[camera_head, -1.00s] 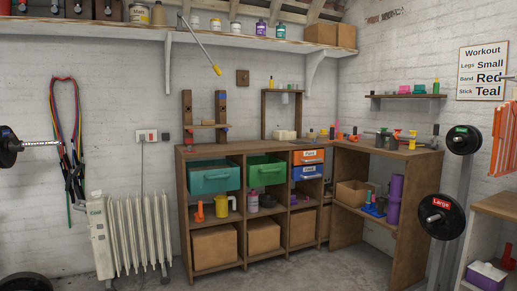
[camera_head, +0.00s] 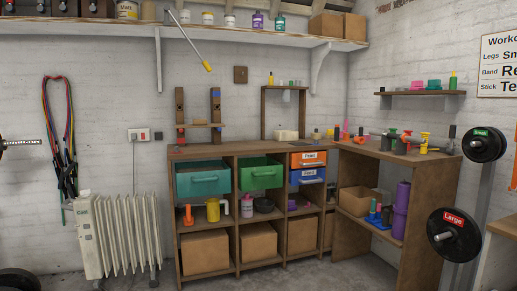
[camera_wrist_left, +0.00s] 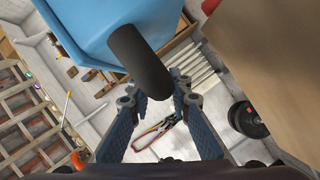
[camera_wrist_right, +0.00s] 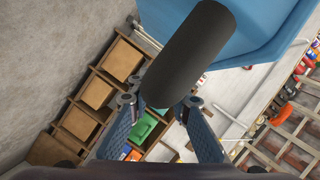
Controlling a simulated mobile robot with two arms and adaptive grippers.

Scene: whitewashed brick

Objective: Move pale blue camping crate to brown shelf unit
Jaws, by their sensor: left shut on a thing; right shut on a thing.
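The pale blue camping crate shows in part at the top of the left wrist view (camera_wrist_left: 90,30) and the right wrist view (camera_wrist_right: 260,35). The left wrist view shows my left gripper (camera_wrist_left: 158,103) shut on one dark round handle (camera_wrist_left: 140,62) of the crate. The right wrist view shows my right gripper (camera_wrist_right: 160,108) shut on another dark handle (camera_wrist_right: 188,55). The crate and both grippers are out of the head view. The brown shelf unit (camera_head: 237,220) stands against the back wall, with teal and green bins, small drawers, loose items and cardboard boxes in its compartments.
A white radiator (camera_head: 120,235) stands left of the shelf unit. A brown workbench (camera_head: 400,160) adjoins it on the right, with weight plates (camera_head: 453,235) beyond. A white wall shelf (camera_head: 225,35) runs above. Some grey floor (camera_head: 290,278) before the unit is clear.

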